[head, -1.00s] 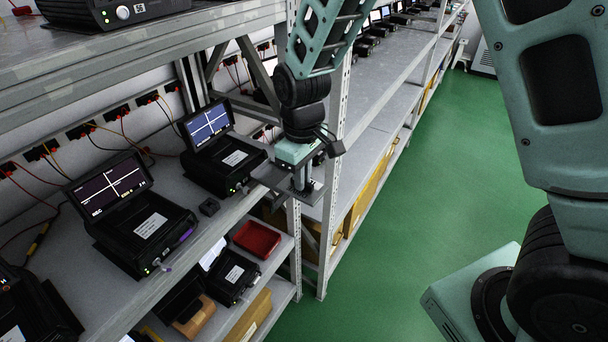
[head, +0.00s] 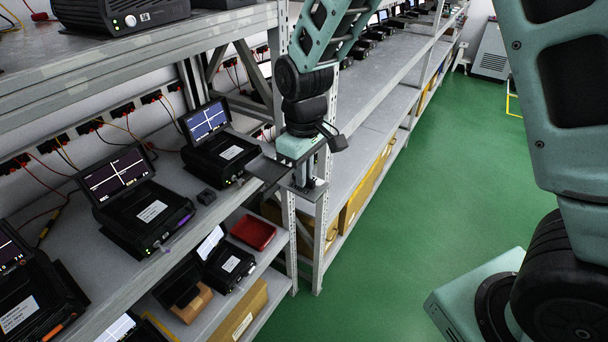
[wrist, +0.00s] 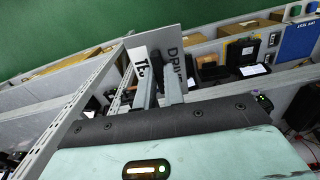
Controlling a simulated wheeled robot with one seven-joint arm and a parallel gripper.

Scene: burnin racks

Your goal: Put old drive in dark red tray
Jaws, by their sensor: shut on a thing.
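The old drive is a flat grey plate (head: 268,169) with dark lettering and a white label, seen close up in the wrist view (wrist: 165,40). My gripper (head: 303,188) is shut on it and holds it in the air just off the front edge of the middle shelf, near the rack post. Both fingers (wrist: 158,92) show against the drive in the wrist view and hide part of its lettering. The dark red tray (head: 253,233) lies on the lower shelf, below and left of my gripper, and looks empty.
Black test units with raised screens (head: 145,205) stand on the middle shelf (head: 185,232). A small black block (head: 206,197) sits there too. A black unit (head: 226,267) is beside the tray. A rack post (head: 291,235) rises right of the tray. The green aisle (head: 400,230) is clear.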

